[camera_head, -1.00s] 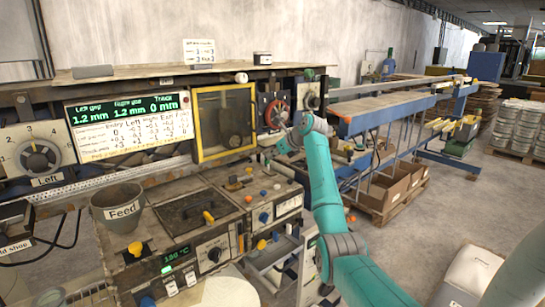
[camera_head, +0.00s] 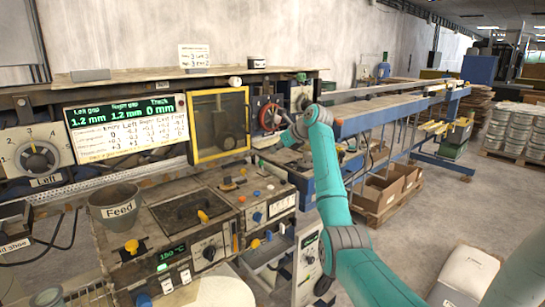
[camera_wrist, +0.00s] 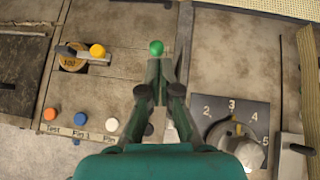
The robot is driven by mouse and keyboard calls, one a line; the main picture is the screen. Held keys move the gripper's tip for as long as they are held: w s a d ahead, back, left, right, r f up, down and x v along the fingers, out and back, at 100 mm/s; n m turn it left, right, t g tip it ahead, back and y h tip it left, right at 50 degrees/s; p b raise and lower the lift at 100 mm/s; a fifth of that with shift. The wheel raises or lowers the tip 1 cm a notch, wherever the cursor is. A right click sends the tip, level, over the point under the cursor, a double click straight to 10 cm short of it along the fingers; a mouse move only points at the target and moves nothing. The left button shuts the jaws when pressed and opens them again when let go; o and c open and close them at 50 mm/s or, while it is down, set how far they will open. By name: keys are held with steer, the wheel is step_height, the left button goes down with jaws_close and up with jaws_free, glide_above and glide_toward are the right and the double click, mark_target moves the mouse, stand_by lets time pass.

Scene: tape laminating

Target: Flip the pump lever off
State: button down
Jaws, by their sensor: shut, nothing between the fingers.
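In the wrist view my gripper (camera_wrist: 165,75) is shut and empty, with its fingertips just below a green ball knob (camera_wrist: 156,47). I cannot tell whether they touch it. A lever with a yellow knob (camera_wrist: 97,50) lies to the left on a round brass-coloured plate (camera_wrist: 72,57). No readable label shows which of these is the pump lever. In the head view my arm reaches over the right end of the machine, and its wrist (camera_head: 290,135) is near the red wheel (camera_head: 267,114). The fingertips cannot be made out there.
Orange, blue and white buttons (camera_wrist: 81,118) sit left of my gripper, and a numbered dial (camera_wrist: 232,135) sits to its right. In the head view, the Feed cup (camera_head: 115,208) and a yellow-framed window (camera_head: 219,124) stand left of my arm.

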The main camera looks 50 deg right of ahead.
step_height(320, 180, up, 7)
steer(key=s, duration=0.2)
steer(key=shift+s, duration=0.25)
steer(key=shift+d+f, duration=0.1)
steer(key=shift+f, duration=0.05)
stand_by(0.3)
